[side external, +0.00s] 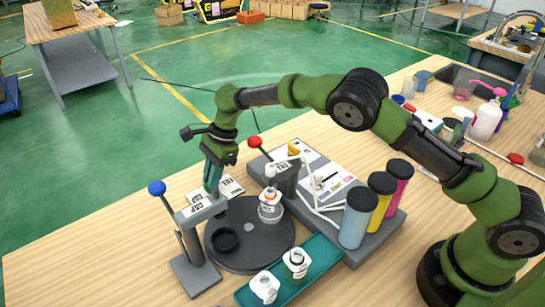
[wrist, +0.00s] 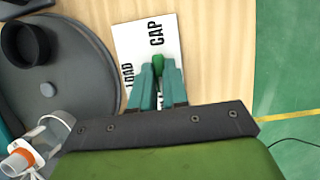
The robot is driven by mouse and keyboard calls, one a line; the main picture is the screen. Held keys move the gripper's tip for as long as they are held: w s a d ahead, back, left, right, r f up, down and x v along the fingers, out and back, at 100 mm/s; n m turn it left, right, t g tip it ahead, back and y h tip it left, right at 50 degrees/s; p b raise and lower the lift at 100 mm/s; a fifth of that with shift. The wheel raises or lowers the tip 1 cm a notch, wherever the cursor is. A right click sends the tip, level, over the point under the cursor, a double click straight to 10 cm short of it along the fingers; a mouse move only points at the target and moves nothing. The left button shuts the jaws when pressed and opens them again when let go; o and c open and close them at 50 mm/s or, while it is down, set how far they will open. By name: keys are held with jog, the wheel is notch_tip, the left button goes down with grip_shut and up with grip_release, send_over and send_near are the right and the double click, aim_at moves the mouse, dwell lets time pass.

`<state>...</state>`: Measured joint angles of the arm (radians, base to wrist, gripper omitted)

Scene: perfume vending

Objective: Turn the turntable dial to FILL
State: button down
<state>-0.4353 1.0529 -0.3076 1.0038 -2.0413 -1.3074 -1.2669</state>
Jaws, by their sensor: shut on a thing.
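The dial's green knob (wrist: 158,64) shows between my fingertips in the wrist view. My gripper (side external: 212,188) is shut on it, with its teal fingers pointing down; the fingertips also show in the wrist view (wrist: 158,72). The white dial card (wrist: 140,38) lies under the fingers, with CAP readable and LOAD partly readable. Other lettering between the fingers is mostly covered, and I cannot tell exactly which label the knob points to. In the side view the card (side external: 230,186) shows beside the fingers. The dark grey turntable (side external: 262,262) carries a clear bottle (side external: 270,207) and a black cup (side external: 226,240).
A blue-knobbed lever stand (side external: 189,245) is left of the turntable. A red-knobbed lever (side external: 255,142) and blue, yellow and pink cylinders (side external: 357,220) stand behind and right. A teal tray (side external: 318,250) holds two white bottles. The table's left front is clear.

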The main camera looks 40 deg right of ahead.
jog(key=c, duration=1.1)
grip_release()
jog(key=shift+c, duration=0.2)
jog(key=v, duration=1.7)
jog(key=shift+w+a, duration=0.1)
